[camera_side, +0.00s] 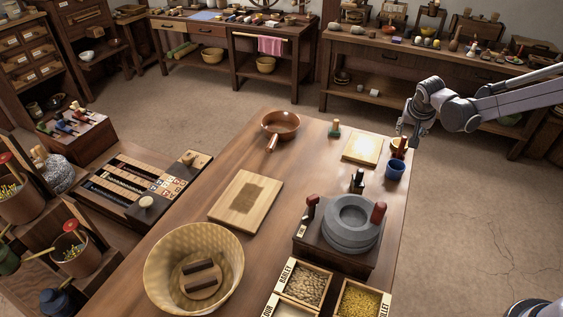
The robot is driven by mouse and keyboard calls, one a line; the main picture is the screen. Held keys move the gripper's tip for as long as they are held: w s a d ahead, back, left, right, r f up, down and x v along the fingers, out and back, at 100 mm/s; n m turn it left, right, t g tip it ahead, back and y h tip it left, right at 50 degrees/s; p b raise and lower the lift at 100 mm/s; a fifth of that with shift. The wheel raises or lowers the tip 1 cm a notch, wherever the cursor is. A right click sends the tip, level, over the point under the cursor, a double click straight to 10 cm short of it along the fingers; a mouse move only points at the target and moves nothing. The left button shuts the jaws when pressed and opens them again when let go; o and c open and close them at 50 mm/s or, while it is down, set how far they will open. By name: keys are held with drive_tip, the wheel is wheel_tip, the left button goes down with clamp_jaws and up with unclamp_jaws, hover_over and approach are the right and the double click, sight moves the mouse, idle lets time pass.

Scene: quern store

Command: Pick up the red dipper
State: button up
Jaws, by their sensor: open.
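A small red cup-like thing (397,153), which looks like the red dipper, stands near the right edge of the wooden table (309,167). My gripper (407,138) is open at its upper right, with its fingers pointing down close to it. They overlap in this view, and I cannot tell whether they touch. A blue cup (395,169) stands just in front of the red one. A yellowish cup rim shows right behind the red one, partly hidden by my fingers.
A pale board (362,149) and a small dark stamp-like block (357,182) lie left of the cups. A grey stone quern (350,226) with red-topped handles stands nearer. A brown pan (281,123), cutting board (224,213) and large basket (163,250) occupy the left. The table's middle is clear.

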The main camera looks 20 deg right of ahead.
sight(404, 141)
drive_tip(key=shift+x, duration=5.6)
drive_tip(key=shift+w+a, duration=0.15)
drive_tip(key=shift+a, duration=0.05)
clamp_jaws()
